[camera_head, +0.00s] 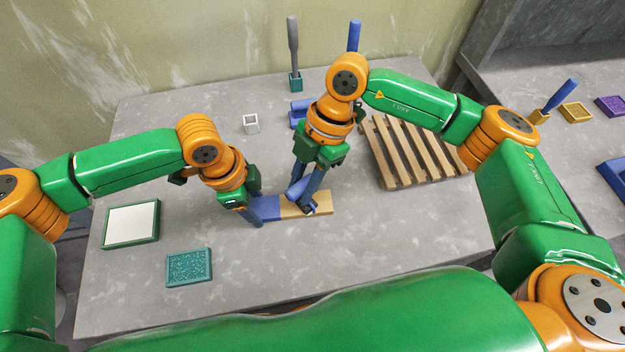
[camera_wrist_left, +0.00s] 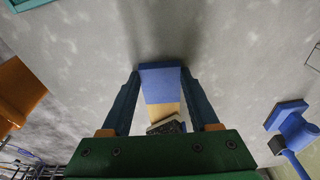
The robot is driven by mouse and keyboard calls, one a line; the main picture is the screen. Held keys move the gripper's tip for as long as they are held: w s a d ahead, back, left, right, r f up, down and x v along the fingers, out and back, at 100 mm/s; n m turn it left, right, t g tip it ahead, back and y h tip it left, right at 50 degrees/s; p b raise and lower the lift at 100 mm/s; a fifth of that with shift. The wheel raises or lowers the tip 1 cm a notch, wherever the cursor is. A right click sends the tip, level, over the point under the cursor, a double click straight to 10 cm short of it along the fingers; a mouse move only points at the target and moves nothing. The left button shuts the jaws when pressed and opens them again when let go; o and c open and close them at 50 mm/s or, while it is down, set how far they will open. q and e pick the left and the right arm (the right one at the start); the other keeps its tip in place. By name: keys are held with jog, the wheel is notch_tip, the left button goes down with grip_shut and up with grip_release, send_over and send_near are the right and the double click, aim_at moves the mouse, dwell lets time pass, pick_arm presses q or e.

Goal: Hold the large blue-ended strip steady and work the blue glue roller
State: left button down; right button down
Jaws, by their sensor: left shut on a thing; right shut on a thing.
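The large strip lies flat on the grey table, with a blue end (camera_head: 266,207) at the left and a tan wooden part (camera_head: 322,203) to the right. My left gripper (camera_head: 257,213) is shut on the blue end. In the left wrist view the blue end (camera_wrist_left: 162,82) sits between the fingers of this gripper (camera_wrist_left: 160,95). My right gripper (camera_head: 307,199) is shut on the blue glue roller (camera_head: 297,187), low over the tan part. The fingers hide much of the roller, and I cannot tell whether it touches the strip.
A slatted wooden pallet (camera_head: 405,150) lies to the right. Behind are a small white square cup (camera_head: 251,124), a blue block (camera_head: 298,113) and a grey-handled tool (camera_head: 292,40) in a teal holder. A framed white panel (camera_head: 131,225) and teal tray (camera_head: 189,267) lie left. The front table is clear.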

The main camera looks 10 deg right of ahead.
jog(key=shift+a, duration=0.5)
jog(key=shift+s+d+f, duration=0.15)
jog(key=shift+d, duration=1.55)
jog(key=shift+a, duration=1.65)
